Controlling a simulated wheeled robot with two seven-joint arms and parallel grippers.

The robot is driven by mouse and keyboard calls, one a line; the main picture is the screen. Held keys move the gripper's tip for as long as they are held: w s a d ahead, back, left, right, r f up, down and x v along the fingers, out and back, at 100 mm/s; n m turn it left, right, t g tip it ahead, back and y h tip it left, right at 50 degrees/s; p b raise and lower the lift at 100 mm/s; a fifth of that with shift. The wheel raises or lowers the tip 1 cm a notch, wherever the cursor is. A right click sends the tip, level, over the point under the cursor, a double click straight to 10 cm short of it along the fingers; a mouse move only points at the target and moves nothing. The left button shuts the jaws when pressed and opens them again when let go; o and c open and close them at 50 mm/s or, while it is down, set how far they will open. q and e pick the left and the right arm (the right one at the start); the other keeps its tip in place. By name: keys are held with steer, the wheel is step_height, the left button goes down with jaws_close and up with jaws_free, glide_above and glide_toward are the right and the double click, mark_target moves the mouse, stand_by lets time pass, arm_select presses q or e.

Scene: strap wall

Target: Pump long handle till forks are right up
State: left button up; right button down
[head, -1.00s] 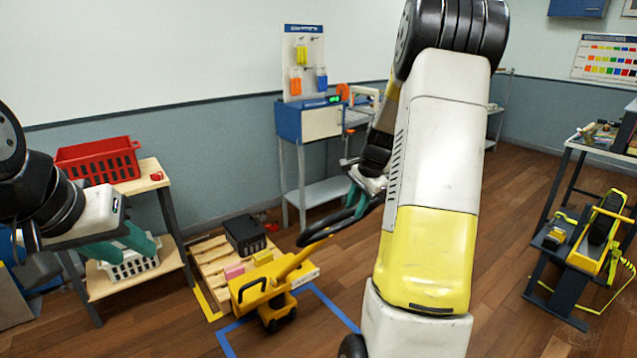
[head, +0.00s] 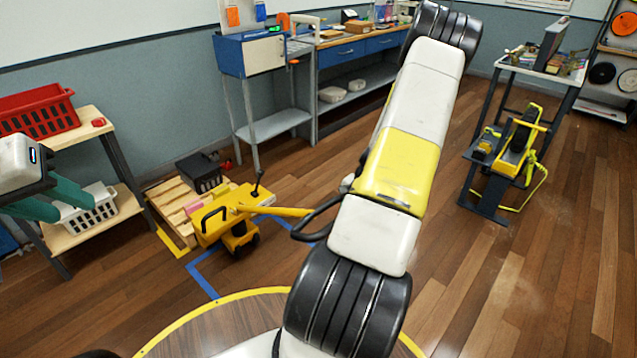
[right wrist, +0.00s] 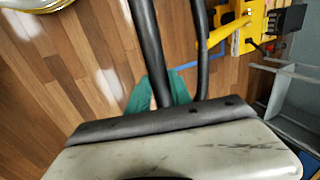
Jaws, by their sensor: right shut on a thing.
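The yellow pallet jack (head: 228,225) stands at the end of the loaded wooden pallet (head: 172,208). Its long handle (head: 280,211) reaches right, close to level, and ends in a black loop grip (head: 308,232). Its forks are hidden, so their height cannot be told. My right gripper is hidden behind its own arm in the head view. In the right wrist view, my right gripper (right wrist: 160,88) has its teal fingers shut on one dark bar of the loop grip (right wrist: 150,55). My left gripper (head: 48,203) is open and empty at the left edge, in front of the shelf.
A black crate (head: 199,172) and small blocks ride on the pallet. A wooden shelf (head: 92,140) with a red basket (head: 38,112) stands left. A blue and white cabinet stand (head: 252,56) is behind. Open floor (head: 450,280) lies to the right.

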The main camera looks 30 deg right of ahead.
steer(key=shift+s+d+f, duration=0.2)
steer(key=shift+s+f, duration=0.8)
steer(key=shift+s, duration=0.05)
steer(key=shift+w, duration=0.15)
steer(key=c, duration=1.2)
jaws_free()
steer(key=shift+w, duration=0.15)
steer(key=shift+o, duration=0.2)
steer(key=shift+r, duration=0.1)
steer(key=v, duration=0.7)
steer(key=shift+r, duration=0.4)
steer(key=shift+d, duration=0.15)
